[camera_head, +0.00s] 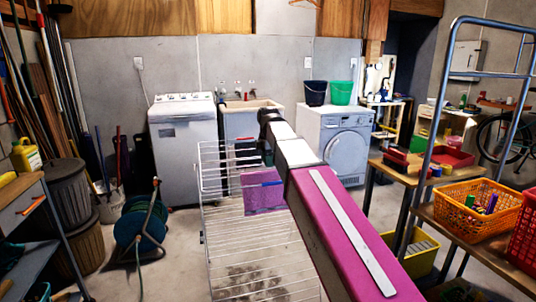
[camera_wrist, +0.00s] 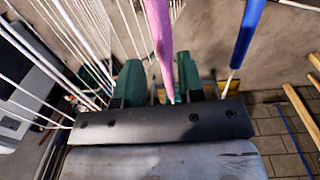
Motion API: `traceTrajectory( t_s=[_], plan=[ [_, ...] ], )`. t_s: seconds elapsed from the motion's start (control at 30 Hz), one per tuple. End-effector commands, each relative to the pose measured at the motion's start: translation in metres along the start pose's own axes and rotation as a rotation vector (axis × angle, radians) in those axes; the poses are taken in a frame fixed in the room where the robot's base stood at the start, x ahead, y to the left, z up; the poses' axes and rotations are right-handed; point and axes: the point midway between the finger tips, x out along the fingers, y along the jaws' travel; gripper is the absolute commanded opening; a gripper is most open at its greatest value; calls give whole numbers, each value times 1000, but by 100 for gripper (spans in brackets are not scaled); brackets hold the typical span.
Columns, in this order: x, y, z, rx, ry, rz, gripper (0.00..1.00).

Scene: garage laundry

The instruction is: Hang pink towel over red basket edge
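The pink towel (camera_head: 262,192) hangs on the white wire drying rack (camera_head: 262,272) in the middle of the head view. In the wrist view the towel (camera_wrist: 160,38) shows edge-on as a thin pink strip. My gripper (camera_wrist: 160,70) has its two green fingers on either side of this strip, with gaps visible, so it looks open around the towel. In the head view my arm hides the gripper. A red basket (camera_head: 526,235) stands on the right-hand shelf, cut off by the picture's edge.
A blue cloth (camera_wrist: 247,32) hangs right of the towel in the wrist view. White rack wires lie close at left. An orange basket (camera_head: 478,208) stands beside the red one. The shelf's blue metal frame (camera_head: 441,95) rises there. A hose reel (camera_head: 140,222) stands left.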

Motion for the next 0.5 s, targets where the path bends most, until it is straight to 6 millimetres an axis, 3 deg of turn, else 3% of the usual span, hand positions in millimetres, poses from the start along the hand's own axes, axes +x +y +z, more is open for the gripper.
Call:
traceTrajectory(
  t_s=[0.5],
  plan=[
    [49,0,0,0,0,-1,35]
  ],
)
